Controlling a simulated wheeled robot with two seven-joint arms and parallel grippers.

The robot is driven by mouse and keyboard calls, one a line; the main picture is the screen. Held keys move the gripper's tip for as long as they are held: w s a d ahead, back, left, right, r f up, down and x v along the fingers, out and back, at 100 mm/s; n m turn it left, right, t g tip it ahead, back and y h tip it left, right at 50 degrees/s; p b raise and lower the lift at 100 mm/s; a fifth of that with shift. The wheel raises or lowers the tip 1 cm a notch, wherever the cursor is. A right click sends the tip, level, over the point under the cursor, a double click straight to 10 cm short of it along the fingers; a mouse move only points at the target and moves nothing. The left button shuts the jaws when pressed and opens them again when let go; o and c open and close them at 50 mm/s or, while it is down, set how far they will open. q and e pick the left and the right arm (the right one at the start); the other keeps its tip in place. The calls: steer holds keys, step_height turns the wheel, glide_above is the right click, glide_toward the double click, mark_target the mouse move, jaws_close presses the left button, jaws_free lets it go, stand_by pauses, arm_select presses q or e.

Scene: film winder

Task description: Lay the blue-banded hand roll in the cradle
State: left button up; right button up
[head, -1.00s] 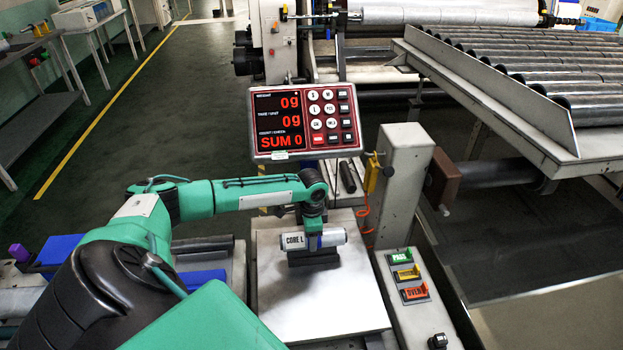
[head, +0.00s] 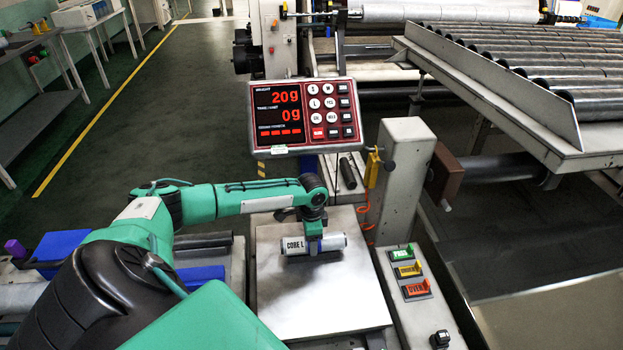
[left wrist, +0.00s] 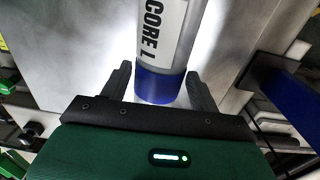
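The hand roll (head: 333,243), a pale cylinder marked CORE L with a blue band, lies level just over or on the bright steel scale plate (head: 322,300). In the left wrist view, the blue band (left wrist: 160,87) is at the near end, between the two fingers. Whether the roll's underside touches the plate is hidden. I cannot tell which thing is the cradle. My right gripper is not in view.
The scale display (head: 305,117) reads 20g over 0g. A grey post (head: 402,180) and a panel with green, yellow and red labels (head: 410,272) stand right of the plate. Blue blocks (head: 62,245) and dark bars lie left. A roller table (head: 500,85) is at back right.

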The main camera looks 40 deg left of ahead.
arm_select(q)
steer(key=shift+o, duration=1.3)
step_height(320, 180, up, 14)
steer(key=shift+a, duration=0.15)
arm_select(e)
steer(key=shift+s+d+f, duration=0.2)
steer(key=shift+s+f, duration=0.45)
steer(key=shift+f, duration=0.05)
arm_select(q)
steer(key=shift+w+f, duration=0.1)
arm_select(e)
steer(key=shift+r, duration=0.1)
